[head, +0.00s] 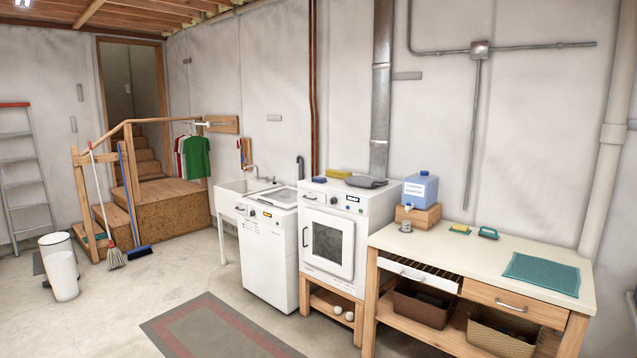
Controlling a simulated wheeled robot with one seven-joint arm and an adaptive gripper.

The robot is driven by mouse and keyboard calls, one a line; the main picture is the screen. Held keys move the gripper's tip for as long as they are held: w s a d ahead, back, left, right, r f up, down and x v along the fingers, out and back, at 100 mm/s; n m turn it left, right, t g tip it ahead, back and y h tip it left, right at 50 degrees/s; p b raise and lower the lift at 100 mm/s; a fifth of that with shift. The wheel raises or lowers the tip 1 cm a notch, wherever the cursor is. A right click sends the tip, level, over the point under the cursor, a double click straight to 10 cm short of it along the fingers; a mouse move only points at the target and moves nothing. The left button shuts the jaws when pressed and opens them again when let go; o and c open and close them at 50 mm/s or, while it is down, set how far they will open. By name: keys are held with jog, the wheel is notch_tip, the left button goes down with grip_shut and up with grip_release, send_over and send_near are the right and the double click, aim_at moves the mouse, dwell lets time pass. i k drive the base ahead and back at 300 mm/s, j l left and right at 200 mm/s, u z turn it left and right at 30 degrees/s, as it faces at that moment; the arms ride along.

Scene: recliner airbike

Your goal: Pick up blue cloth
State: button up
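A small flat blue piece (319,180), possibly the blue cloth, lies on top of the white front-loading machine (327,213), near its left front edge. It is too small to tell its material. A folded dark grey cloth (367,182) lies on the same top, farther right. A flat teal textured cloth or mat (541,273) lies on the right end of the wooden workbench (470,249). My gripper is not in view.
A yellow folded piece (338,173) lies behind the blue one. A blue jug (420,188) stands on a wooden block. A green-handled brush (488,233) is on the bench. A white washer (268,250) stands left. The floor and rug (215,330) in front are clear.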

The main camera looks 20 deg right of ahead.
aim_at(317, 179)
jog(key=i+z, duration=0.3)
jog(key=i, duration=2.5)
jog(key=i+z, duration=0.1)
jog(key=i, duration=0.45)
jog(key=i+j+z, duration=0.1)
jog(key=i, duration=0.45)
jog(key=i+j+z, duration=0.1)
jog(key=i, duration=0.45)
jog(key=i+j+z, duration=0.15)
jog(key=i, duration=0.4)
